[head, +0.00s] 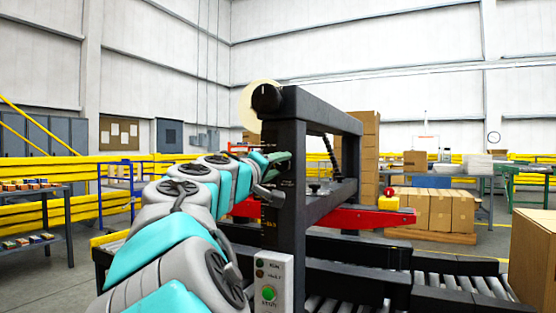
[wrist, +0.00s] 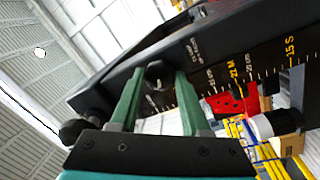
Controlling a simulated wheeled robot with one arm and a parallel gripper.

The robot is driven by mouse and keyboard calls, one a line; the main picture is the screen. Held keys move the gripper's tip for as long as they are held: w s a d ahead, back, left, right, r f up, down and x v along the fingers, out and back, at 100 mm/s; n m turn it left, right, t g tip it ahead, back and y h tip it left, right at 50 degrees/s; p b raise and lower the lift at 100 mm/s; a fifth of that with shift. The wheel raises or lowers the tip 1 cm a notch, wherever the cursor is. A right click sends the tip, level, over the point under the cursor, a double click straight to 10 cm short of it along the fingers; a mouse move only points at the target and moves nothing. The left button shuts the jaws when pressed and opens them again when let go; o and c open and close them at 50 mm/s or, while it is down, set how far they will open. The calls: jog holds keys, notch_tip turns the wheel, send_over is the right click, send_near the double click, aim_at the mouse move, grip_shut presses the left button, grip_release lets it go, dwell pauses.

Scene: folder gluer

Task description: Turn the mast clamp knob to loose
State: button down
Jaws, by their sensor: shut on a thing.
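The mast (head: 284,210) is a dark upright post, with my arm reaching to it from the left. My gripper (head: 275,162) is at the mast's side in the head view. In the wrist view, the green fingers of my gripper (wrist: 160,78) are shut on a small dark knob (wrist: 157,71), which I take as the mast clamp knob. Its pointer and exact turn are too dark to read. Pale printed labels and a yellow scale lie on the mast face (wrist: 225,62) beside it. In the head view the fingers hide the knob.
A black round knob (head: 267,97) sits at the mast's top. A dark part with a pale end (wrist: 262,126) juts out near the right finger. A red bar (head: 365,217) crosses behind the mast. A control box (head: 273,281) with a green button stands below, beside roller conveyors (head: 455,284).

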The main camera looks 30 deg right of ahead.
jog(key=n+t+p, duration=0.1)
jog(key=n+p, duration=0.1)
jog(key=n, duration=0.3)
jog(key=shift+n+y, duration=0.3)
jog(key=shift+p, duration=0.3)
jog(key=shift+c, duration=1.9)
grip_release()
jog(key=shift+s+a, duration=0.1)
jog(key=b+v, duration=0.1)
jog(key=v, duration=0.6)
jog(key=shift+s+a, duration=0.2)
jog(key=shift+a, duration=0.05)
jog(key=shift+f, duration=0.1)
